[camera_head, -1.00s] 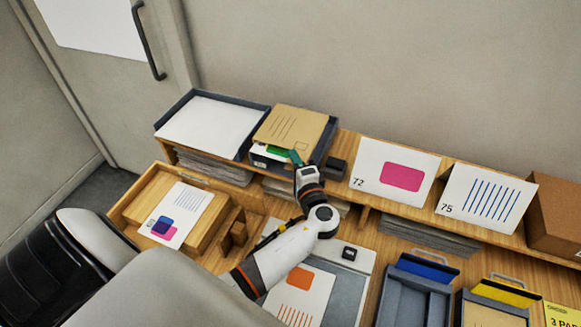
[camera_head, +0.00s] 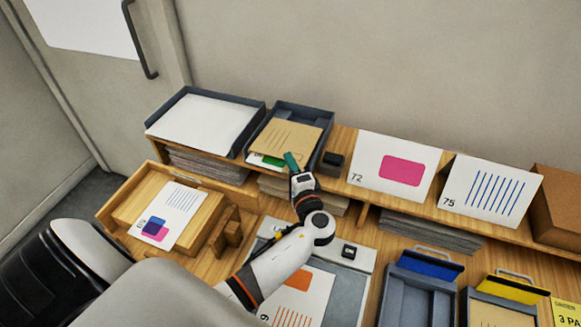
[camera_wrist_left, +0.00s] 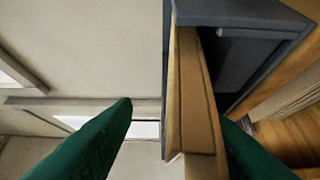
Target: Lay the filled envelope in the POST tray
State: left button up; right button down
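The brown envelope (camera_head: 290,135) lies flat in the dark grey tray (camera_head: 305,108) on the back shelf, toward the tray's front. Lines show on its top face. A white and green piece (camera_head: 268,160) shows at its front edge; I cannot read it. My left gripper (camera_head: 292,162) is at the envelope's front edge. In the left wrist view the envelope (camera_wrist_left: 190,95) is between the green fingers (camera_wrist_left: 180,115), which are spread wide, with a clear gap on the left finger's side. My right gripper is out of view.
Another grey tray (camera_head: 205,125) with white paper stands to the left. A small black block (camera_head: 332,160), cards 72 (camera_head: 395,166) and 75 (camera_head: 490,190), and a cardboard box (camera_head: 560,210) stand to the right. A wooden tray with a printed card (camera_head: 172,215) is at lower left.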

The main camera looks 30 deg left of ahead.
pick_arm(q)
jog(key=shift+d, duration=0.1)
jog(key=shift+s+d+f, duration=0.15)
jog(key=shift+s+d, duration=0.1)
jog(key=b+v, duration=0.3)
jog(key=v, duration=0.8)
jog(key=shift+d, duration=0.1)
jog(key=shift+c, duration=0.6)
